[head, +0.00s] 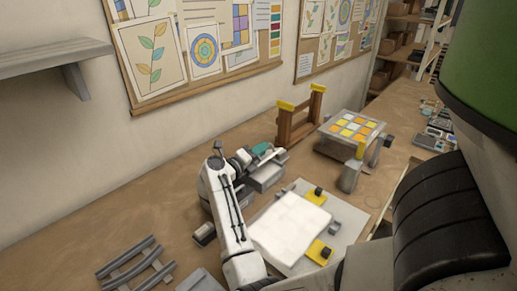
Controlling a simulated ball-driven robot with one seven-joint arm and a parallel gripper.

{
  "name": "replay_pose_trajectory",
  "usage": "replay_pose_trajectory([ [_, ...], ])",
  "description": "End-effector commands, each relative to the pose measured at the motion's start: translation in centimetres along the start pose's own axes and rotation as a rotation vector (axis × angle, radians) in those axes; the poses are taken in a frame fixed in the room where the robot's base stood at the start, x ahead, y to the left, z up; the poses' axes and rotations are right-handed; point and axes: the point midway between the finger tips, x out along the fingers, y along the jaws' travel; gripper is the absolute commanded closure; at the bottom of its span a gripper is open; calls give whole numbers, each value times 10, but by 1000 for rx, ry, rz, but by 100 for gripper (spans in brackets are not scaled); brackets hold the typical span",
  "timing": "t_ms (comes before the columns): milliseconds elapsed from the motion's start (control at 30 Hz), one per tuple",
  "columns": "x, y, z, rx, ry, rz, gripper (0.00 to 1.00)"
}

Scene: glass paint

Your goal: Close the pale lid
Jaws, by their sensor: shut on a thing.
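A pale, white flat panel (290,232) lies tilted over a light board (343,225) with yellow and dark blocks at its edges; I cannot tell whether it is the pale lid. My arm reaches past its left side. My gripper (254,155) is behind it, at a small grey box (264,180). A teal piece (262,148) shows at the fingers, above the box. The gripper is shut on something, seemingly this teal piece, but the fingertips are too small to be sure. My arm hides part of the box's left side.
A wooden frame with yellow tops (299,118) stands behind the gripper. A stand with a coloured tile grid (352,128) is to its right. A grey rack (135,265) lies front left. The bench's left stretch (110,210) is clear. A shelf (50,58) juts from the wall.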

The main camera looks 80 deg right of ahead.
Motion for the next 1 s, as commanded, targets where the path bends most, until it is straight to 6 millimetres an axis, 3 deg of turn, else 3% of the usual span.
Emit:
replay_pose_trajectory([
  [633,2,-4,-4,0,10,-14,100],
  [667,2,-5,-4,0,10,-14,77],
  [700,2,-5,-4,0,10,-14,73],
  [800,2,-4,-4,0,9,-13,64],
  [1000,2,-3,-4,1,6,-10,64],
])
